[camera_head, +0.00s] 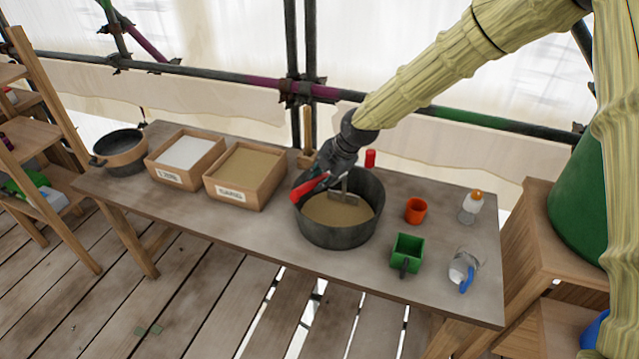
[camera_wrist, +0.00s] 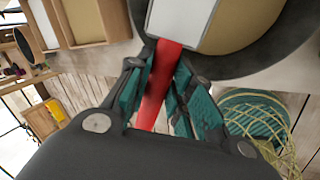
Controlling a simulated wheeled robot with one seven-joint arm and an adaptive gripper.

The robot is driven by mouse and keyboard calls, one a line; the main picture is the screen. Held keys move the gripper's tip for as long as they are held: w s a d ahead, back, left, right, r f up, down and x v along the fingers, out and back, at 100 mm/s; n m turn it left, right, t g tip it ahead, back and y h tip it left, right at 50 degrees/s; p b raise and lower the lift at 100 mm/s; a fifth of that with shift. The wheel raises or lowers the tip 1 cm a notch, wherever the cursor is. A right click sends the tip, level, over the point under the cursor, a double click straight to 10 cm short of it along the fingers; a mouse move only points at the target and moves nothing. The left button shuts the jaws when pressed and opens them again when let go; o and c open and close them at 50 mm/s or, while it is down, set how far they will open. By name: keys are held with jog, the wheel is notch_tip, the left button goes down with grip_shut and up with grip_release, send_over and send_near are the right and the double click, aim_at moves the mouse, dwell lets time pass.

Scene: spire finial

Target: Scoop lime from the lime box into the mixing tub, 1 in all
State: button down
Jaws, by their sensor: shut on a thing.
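My gripper (camera_head: 326,174) is shut on the red handle (camera_wrist: 160,88) of a scoop, over the left side of the mixing tub (camera_head: 335,237). The tub is round and dark, with tan material inside. The scoop's grey end (camera_head: 346,197) is inside the tub's outline; I cannot tell whether it touches the material. In the wrist view the scoop's pan (camera_wrist: 180,18) looks pale with a grey edge; whether it holds lime is unclear. The lime box (camera_head: 187,153), wooden with white fill, stands on the table's left part.
The sand box (camera_head: 245,175) stands between the lime box and the tub. A dark pan (camera_head: 120,150) is at the far left.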

jog(key=t+y+b, duration=0.1)
jog(key=b, duration=0.2)
jog(key=t+y+b, duration=0.1)
jog(key=y+b, duration=0.1)
jog(key=b, duration=0.2)
jog(key=s+d+f+t+y+b, duration=0.1)
jog(key=b, duration=0.2)
jog(key=shift+d+f+m+t, duration=0.1)
jog(key=shift+m+t, duration=0.2)
jog(key=shift+t, duration=0.1)
jog(key=t+y+b, duration=0.1)
jog(key=b, duration=0.2)
jog(key=t+y+b, duration=0.1)
jog(key=b, duration=0.2)
jog(key=f+y+b, duration=0.1)
jog(key=b, duration=0.3)
jog(key=shift+s+d+m+t, duration=0.25)
jog(key=shift+d+m+t, duration=0.05)
jog(key=shift+m+t, duration=0.1)
jog(key=shift+r+t+y+b, duration=0.25)
jog(key=shift+t+y+b, duration=0.05)
jog(key=shift+b, duration=0.45)
